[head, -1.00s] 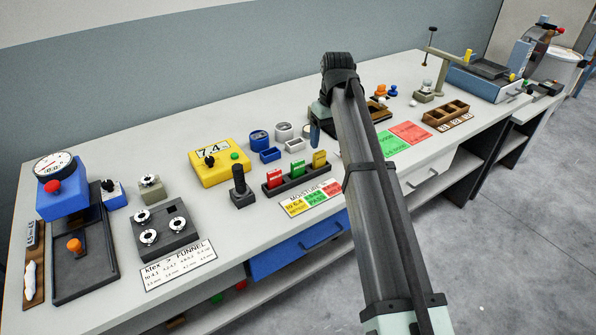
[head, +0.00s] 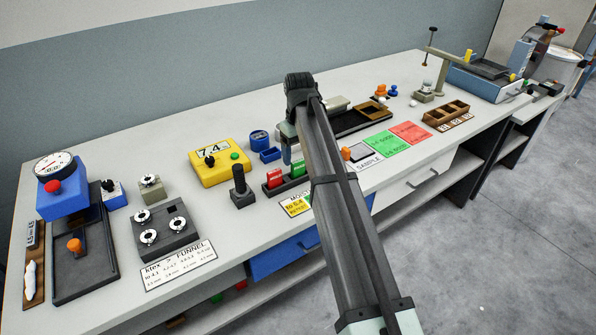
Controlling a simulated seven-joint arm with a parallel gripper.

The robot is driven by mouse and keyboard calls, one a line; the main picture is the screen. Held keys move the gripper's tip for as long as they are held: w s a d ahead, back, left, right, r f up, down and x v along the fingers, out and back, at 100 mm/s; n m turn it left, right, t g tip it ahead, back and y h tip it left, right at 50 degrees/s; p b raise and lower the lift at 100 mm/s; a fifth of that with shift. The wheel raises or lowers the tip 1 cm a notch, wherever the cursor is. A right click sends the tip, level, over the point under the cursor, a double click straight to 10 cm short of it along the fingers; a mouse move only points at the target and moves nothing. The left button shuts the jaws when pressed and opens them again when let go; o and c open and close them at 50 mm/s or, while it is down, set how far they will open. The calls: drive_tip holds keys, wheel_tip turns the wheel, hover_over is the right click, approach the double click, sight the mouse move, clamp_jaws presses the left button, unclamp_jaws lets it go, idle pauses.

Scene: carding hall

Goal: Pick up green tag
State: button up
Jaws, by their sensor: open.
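The green tag (head: 298,169) stands upright in a dark rack (head: 270,192) near the middle of the bench. A red tag (head: 275,178) stands in the same rack to its left. The rack's right part, where a yellow tag stood, is hidden behind my arm.
A yellow meter (head: 218,172) reading 7.4 and a black joystick-like block (head: 241,190) stand left of the rack. Blue cups (head: 259,139) stand behind it. A moisture card (head: 295,205) lies in front, partly covered. Green (head: 383,143) and red (head: 410,132) mats lie to the right.

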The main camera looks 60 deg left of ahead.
sight(298, 161)
drive_tip(key=shift+s+a+f, duration=0.1)
drive_tip(key=shift+s+f, duration=0.05)
drive_tip(key=shift+f, duration=2.7)
drive_tip(key=c, duration=1.1)
wheel_tip(298, 161, up, 10)
drive_tip(key=shift+r, duration=0.1)
